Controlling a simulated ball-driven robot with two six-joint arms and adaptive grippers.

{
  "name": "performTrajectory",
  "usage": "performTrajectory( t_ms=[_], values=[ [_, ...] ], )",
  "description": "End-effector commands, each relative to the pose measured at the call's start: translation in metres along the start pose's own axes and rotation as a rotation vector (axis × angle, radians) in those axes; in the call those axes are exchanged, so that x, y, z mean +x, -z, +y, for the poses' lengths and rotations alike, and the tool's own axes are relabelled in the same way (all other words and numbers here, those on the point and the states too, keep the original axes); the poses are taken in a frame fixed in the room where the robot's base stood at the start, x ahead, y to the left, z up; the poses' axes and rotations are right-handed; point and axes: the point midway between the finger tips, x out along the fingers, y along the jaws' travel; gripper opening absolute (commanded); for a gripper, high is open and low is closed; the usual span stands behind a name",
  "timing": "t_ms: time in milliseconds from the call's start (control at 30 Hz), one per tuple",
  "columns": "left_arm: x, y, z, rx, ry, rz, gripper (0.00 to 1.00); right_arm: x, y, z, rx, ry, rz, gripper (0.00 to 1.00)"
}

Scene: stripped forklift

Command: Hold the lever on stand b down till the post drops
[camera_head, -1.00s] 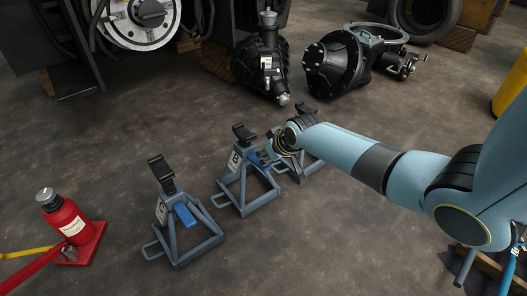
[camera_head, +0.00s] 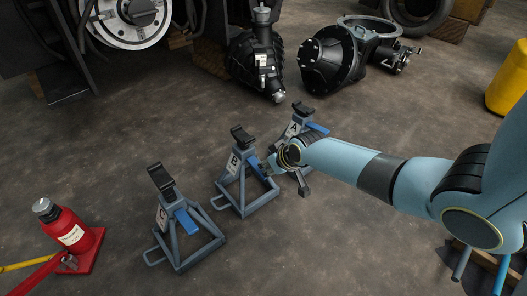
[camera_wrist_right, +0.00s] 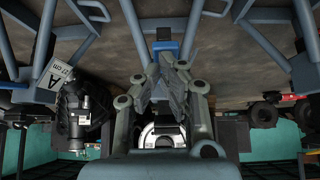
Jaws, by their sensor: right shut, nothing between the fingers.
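Stand B (camera_head: 243,185) is a grey jack stand with a B label, in the middle of the row in the head view. Its black-topped post (camera_head: 242,137) stands raised above the frame. Its blue lever (camera_head: 257,166) sticks out on the right side. My right gripper (camera_head: 268,171) is shut and empty at the outer end of this lever. In the right wrist view the closed fingers (camera_wrist_right: 172,66) lie just in front of the blue lever (camera_wrist_right: 166,47); whether they touch it I cannot tell. My left gripper is out of view.
Stand A (camera_head: 294,129) is close behind my right wrist, its blue lever (camera_head: 318,128) clear of the arm. Stand C (camera_head: 178,228) is at the front left. A red bottle jack (camera_head: 70,234) stands further left. Black axle parts (camera_head: 328,61) lie behind. Floor in front is free.

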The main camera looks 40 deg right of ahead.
Motion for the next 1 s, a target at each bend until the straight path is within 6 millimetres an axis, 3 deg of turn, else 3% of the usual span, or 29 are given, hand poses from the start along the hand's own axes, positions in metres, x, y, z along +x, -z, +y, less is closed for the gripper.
performTrajectory(
  t_ms=[333,1000],
  values=[
    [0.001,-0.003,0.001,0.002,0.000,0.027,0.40,0.011,-0.013,-0.001,0.001,0.001,-0.002,0.00],
    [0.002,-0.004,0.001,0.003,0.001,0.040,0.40,0.013,-0.014,0.000,0.001,0.001,0.000,0.00]
  ],
)
